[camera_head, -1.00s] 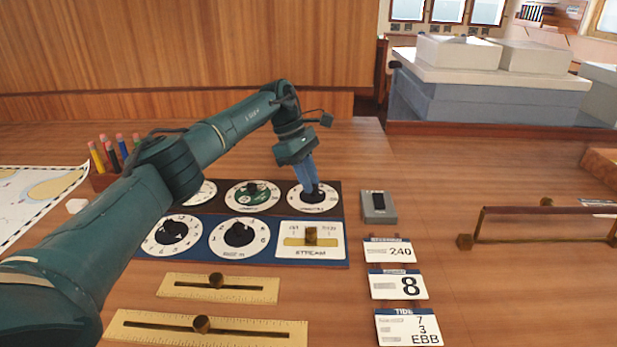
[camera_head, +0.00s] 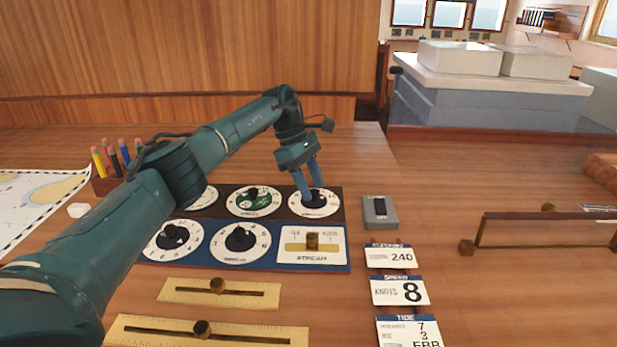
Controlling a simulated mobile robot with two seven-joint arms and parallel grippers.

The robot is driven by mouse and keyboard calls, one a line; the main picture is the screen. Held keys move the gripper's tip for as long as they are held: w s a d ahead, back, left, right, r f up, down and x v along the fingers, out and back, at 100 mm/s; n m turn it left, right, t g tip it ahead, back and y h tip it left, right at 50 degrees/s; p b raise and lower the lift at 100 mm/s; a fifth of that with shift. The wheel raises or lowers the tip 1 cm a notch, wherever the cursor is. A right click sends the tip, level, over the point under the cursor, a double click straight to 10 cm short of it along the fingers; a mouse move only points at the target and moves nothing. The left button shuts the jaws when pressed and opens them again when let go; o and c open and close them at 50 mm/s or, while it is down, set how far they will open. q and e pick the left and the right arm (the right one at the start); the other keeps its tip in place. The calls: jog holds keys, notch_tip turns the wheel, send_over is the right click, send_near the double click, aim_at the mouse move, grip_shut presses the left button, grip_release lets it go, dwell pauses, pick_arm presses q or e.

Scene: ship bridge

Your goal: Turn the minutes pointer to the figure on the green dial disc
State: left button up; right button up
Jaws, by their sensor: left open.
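The green dial disc (camera_head: 262,203) is the centre of the middle dial in the back row, with a dark knob on it and a white ring of figures around it. To its right is a white dial with a black centre (camera_head: 316,209). My left gripper (camera_head: 313,192) points down at that right dial, its blue fingers spread around or just above the knob, which they partly hide. Whether they touch it I cannot tell. The dial labels are too small to read, so I cannot confirm which is the minutes pointer. My right gripper is out of view.
My left arm covers part of the back-left dial (camera_head: 204,199). Two dials (camera_head: 174,243) and a STREAM slider plate (camera_head: 311,258) form the front row. Brass rulers (camera_head: 220,293) lie in front. Cards (camera_head: 399,291), a grey switch box (camera_head: 380,212) and a wooden rail (camera_head: 545,214) stand to the right.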

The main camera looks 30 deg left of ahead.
pick_arm(q)
jog(key=p+v, duration=0.7)
jog(key=v, duration=0.6)
jog(key=shift+p, duration=0.3)
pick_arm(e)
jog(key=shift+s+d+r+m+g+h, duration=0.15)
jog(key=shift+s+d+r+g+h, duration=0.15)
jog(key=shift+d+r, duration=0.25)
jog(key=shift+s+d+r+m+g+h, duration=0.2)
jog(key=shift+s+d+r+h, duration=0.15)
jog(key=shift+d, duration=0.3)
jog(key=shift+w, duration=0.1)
